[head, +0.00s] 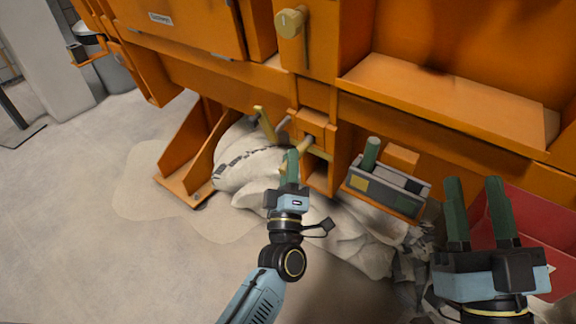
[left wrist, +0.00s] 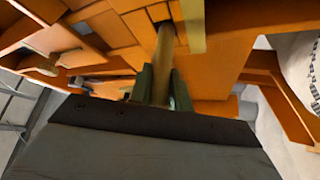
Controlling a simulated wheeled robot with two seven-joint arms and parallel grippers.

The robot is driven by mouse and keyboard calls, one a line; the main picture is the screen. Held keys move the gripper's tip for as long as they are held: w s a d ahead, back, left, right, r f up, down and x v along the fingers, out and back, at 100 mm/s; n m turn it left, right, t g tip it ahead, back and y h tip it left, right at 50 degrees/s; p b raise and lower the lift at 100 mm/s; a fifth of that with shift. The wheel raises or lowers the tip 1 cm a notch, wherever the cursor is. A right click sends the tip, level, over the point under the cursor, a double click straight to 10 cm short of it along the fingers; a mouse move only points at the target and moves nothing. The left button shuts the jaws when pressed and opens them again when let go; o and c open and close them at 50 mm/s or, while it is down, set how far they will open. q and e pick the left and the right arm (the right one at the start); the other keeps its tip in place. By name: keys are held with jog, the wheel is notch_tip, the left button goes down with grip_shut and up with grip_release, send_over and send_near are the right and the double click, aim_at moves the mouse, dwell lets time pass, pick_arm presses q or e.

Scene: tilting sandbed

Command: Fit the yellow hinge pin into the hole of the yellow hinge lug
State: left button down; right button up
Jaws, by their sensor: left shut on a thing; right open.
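My left gripper (head: 292,156) is shut on the yellow hinge pin, in front of the orange machine. In the left wrist view the pin (left wrist: 164,55) is a tan-yellow rod between the green fingers, pointing away toward a dark opening in an orange block. I cannot tell whether its tip is inside. The lug's hole is not clearly visible. My right gripper (head: 473,181) is open and empty at lower right.
A grey tray (head: 382,195) with a green cylinder (head: 371,152) stands right of the left gripper. A red bin (head: 545,240) is at far right. Pale sacks (head: 245,160) lie under the machine. A yellow knob (head: 290,22) sticks out above. The floor at left is clear.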

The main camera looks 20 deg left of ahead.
aim_at(303, 144)
pick_arm(q)
jog(key=shift+w+d+r+b, duration=0.15)
jog(key=shift+w+d, duration=0.1)
jog(key=shift+w, duration=0.5)
jog(key=shift+w+d+r+b, duration=0.1)
jog(key=shift+w+d+r, duration=0.15)
jog(key=shift+w, duration=0.5)
jog(key=shift+w+d+r+b, duration=0.15)
jog(key=shift+w+d, duration=0.15)
jog(key=shift+w, duration=0.45)
jog(key=shift+w, duration=0.1)
dwell(0.6)
jog(key=shift+s+a+f, duration=0.1)
jog(key=shift+s+a, duration=0.05)
jog(key=shift+s, duration=0.2)
jog(key=shift+s+a+f+p, duration=0.25)
jog(key=shift+s+a+p, duration=0.3)
jog(key=shift+s, duration=0.7)
jog(key=shift+s+a+f+p, duration=0.3)
jog(key=shift+s+p, duration=0.35)
jog(key=shift+s, duration=0.65)
jog(key=shift+s+a+f+p, duration=0.15)
jog(key=shift+s+a+p, duration=0.4)
jog(key=shift+s, duration=0.7)
